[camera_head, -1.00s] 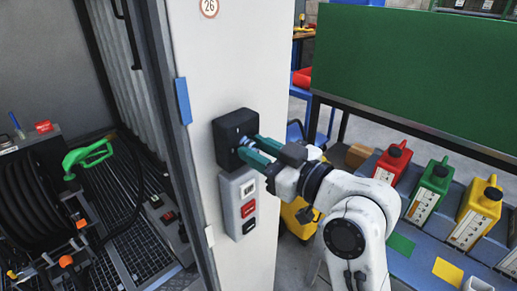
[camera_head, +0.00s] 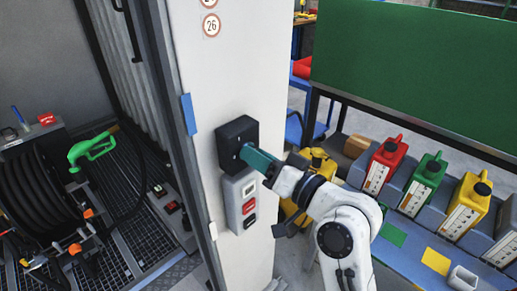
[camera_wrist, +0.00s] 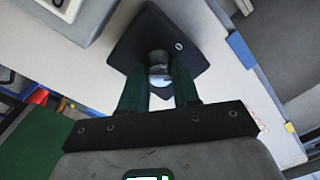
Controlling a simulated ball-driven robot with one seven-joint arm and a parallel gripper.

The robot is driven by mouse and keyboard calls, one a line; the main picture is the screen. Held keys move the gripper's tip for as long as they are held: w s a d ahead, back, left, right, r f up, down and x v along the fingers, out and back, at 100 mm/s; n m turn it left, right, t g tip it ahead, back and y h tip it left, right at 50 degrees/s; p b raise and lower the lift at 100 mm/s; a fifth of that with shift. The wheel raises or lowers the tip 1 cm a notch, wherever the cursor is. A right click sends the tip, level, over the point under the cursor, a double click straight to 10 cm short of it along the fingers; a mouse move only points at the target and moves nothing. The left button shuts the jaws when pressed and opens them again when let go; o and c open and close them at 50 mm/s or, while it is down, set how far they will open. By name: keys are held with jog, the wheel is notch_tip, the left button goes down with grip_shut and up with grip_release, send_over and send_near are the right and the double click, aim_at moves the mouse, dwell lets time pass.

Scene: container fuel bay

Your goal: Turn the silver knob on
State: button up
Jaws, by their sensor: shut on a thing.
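The silver knob (camera_wrist: 159,72) sits on a black square box (camera_head: 226,134) fixed to the white post. In the wrist view the black box (camera_wrist: 140,42) fills the upper middle, with the knob between my two green fingers. My gripper (camera_head: 250,156) reaches the box from the right and is shut on the knob. In the head view my fingers and wrist hide most of the knob. I cannot read the knob's turn position.
A grey panel (camera_head: 233,212) with red and black switches is just below the box. The white post (camera_head: 201,75) carries it. Red (camera_head: 385,165), green (camera_head: 425,184) and yellow (camera_head: 466,205) canisters stand on a bench at right. A green fuel nozzle (camera_head: 91,150) and hose reel are at left.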

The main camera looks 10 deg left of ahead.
jog(key=shift+m+p, duration=0.55)
jog(key=shift+m, duration=0.45)
jog(key=o, duration=1.1)
jog(key=shift+c, duration=0.2)
jog(key=b+v, duration=0.2)
jog(key=v, duration=0.9)
jog(key=shift+b, duration=0.35)
jog(key=shift+a+f, duration=0.1)
jog(key=shift+f, duration=0.1)
